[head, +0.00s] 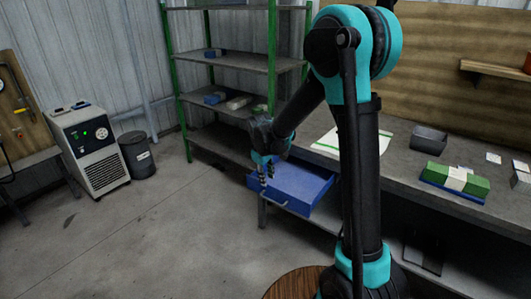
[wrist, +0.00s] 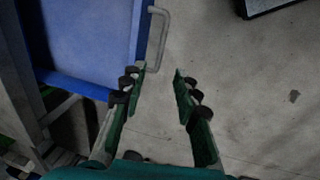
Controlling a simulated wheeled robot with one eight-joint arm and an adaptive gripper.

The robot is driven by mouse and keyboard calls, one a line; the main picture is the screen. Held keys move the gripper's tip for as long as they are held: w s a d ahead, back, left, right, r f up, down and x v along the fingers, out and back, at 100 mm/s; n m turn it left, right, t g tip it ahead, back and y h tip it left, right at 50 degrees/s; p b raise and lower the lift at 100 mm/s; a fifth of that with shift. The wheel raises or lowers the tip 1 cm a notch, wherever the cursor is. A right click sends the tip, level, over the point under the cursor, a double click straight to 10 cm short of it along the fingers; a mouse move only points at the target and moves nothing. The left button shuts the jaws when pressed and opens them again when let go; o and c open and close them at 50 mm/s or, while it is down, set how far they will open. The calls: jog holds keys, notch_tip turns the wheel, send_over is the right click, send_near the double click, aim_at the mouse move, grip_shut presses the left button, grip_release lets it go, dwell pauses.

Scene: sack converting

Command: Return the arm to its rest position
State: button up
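My gripper (head: 264,178) is at the end of my arm, pointing down, in front of the blue drawer under the workbench. In the wrist view my gripper (wrist: 160,82) is open, with its two fingers apart and only bare floor between them. The blue drawer (head: 304,186) is pulled out and looks empty; it also shows in the wrist view (wrist: 92,40) at the upper left. Its grey handle (wrist: 157,38) is just beyond the left fingertip and apart from the right one. Whether the left finger touches the drawer cannot be told.
A green-post shelf rack (head: 230,100) stands behind. A grey machine (head: 89,148) and dark bin (head: 137,155) stand left. The floor (head: 165,235) between is clear.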

jog(key=s+d+m+t, duration=0.1)
jog(key=s+d+m, duration=0.4)
jog(key=s+d, duration=0.4)
jog(key=s+d+m+t+y, duration=0.1)
jog(key=s+d+m, duration=0.4)
jog(key=s+d, duration=0.4)
jog(key=s, duration=0.5)
jog(key=shift+d+r+m, duration=0.3)
jog(key=shift+d+r, duration=0.05)
jog(key=shift+w, duration=0.1)
